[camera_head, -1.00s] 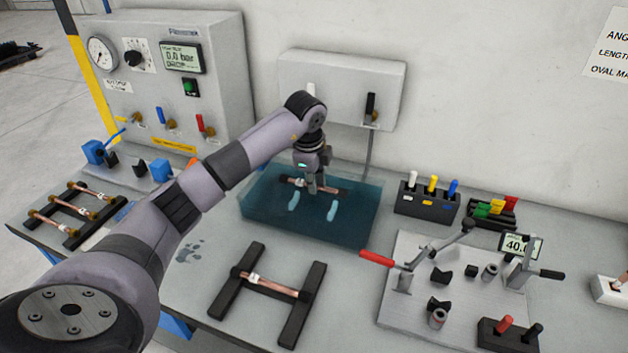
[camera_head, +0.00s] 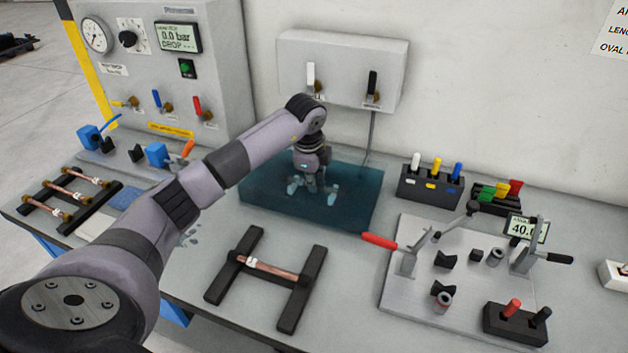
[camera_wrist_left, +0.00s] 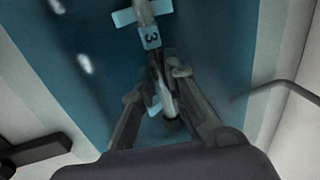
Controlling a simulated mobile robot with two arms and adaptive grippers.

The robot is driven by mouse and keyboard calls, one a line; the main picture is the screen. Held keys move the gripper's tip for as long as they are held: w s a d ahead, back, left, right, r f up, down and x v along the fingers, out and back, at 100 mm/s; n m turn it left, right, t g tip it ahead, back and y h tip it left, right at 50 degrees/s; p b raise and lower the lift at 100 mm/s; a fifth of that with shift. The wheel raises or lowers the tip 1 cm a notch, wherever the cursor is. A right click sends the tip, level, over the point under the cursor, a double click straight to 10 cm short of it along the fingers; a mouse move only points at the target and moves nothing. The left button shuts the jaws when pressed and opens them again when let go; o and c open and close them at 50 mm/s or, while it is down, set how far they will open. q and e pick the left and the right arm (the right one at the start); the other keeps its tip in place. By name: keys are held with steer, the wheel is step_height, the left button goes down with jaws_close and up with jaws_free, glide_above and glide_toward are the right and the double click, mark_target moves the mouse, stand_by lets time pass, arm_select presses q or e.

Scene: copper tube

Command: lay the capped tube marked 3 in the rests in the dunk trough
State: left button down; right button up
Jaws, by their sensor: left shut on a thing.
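The blue dunk trough (camera_head: 350,212) stands at the back middle of the bench, full of dark blue liquid. My left gripper (camera_head: 312,188) reaches down into it and is shut on the tube marked 3. The tube (camera_wrist_left: 144,12) shows in the left wrist view with its white tag (camera_wrist_left: 151,38) reading 3, one end running out of the top of the picture. Pale rests (camera_head: 294,185) show in the liquid by the fingers; one lies across the tube's line in the left wrist view (camera_wrist_left: 123,17). I cannot tell whether the tube touches them. My right gripper is in neither current view.
A black stand (camera_head: 234,263) with another tagged tube lies in front of the trough. A rack with several tubes (camera_head: 78,178) is at the left. A fixture plate with a red lever (camera_head: 380,241) stands at the right. A thin pipe (camera_head: 373,140) drops behind the trough.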

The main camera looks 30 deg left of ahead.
arm_select(q)
steer(key=shift+f, duration=0.25)
steer(key=c, duration=1.5)
jaws_free()
steer(key=shift+c, duration=0.2)
steer(key=v, duration=1.2)
steer(key=shift+w, duration=0.1)
